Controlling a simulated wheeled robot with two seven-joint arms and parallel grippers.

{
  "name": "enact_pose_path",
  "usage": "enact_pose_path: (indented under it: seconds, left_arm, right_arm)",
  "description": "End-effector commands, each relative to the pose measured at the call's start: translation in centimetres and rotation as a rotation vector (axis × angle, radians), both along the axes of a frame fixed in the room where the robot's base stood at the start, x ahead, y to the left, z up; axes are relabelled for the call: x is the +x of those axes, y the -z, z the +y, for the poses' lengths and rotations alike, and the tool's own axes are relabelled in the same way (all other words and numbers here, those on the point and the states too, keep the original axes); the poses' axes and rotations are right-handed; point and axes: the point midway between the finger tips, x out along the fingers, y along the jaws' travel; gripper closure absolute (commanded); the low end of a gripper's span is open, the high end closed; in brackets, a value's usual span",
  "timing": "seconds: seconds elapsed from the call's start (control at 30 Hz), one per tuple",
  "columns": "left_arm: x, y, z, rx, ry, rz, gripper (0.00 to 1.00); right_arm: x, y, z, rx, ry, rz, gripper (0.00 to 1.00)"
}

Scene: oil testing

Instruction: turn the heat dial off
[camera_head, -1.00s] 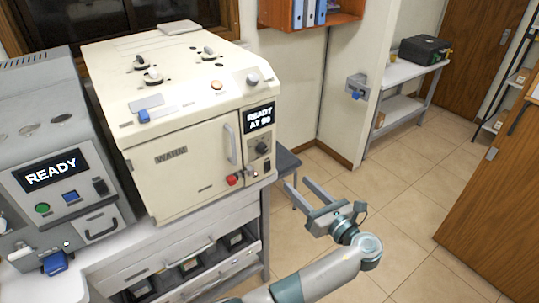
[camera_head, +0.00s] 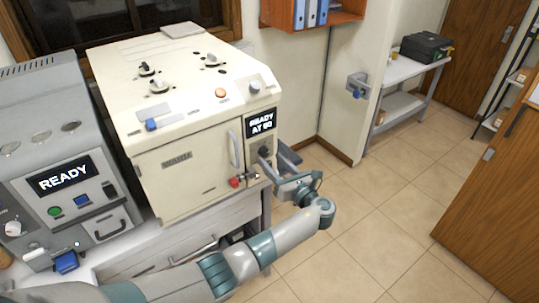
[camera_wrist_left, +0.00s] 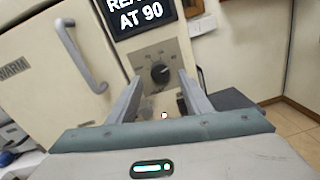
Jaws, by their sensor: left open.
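The heat dial is a small round black knob (camera_wrist_left: 160,73) on a grey plate, below the "READY AT 90" display (camera_wrist_left: 140,14) on the front of the cream warming oven (camera_head: 190,165). It also shows in the head view, partly crowded by my gripper. My left gripper (camera_wrist_left: 162,86) is open. In the left wrist view its two fingers stand on either side of the dial, with the dial between and just beyond the tips. I cannot tell whether they touch it. My right gripper is not in view.
The oven door has a grey vertical handle (camera_head: 234,148) and a red knob (camera_head: 234,182) below it. A grey machine (camera_head: 62,140) with a "READY" screen stands at the left. Open tiled floor (camera_head: 375,215) lies to the right.

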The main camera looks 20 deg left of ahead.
Motion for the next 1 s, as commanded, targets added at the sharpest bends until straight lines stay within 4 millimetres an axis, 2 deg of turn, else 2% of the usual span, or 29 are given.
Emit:
enact_pose_path:
  seconds: [0.2,0.57,0.6,0.77,1.0]
  left_arm:
    - [1.4,-0.1,1.6,0.001,-0.001,0.001,0.55]
    - [1.6,0.0,1.9,-0.001,0.001,-0.001,0.55]
    - [1.6,0.0,1.9,-0.001,0.001,-0.001,0.57]
    - [1.6,0.0,1.9,0.0,0.001,0.0,0.95]
    - [1.6,0.1,1.8,-0.005,0.001,-0.005,0.96]
  right_arm:
    - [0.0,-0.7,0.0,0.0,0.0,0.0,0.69]
    - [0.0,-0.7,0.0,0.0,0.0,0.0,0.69]
    - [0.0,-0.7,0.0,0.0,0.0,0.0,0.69]
    - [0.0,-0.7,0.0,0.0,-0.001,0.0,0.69]
    - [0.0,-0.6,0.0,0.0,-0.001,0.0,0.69]
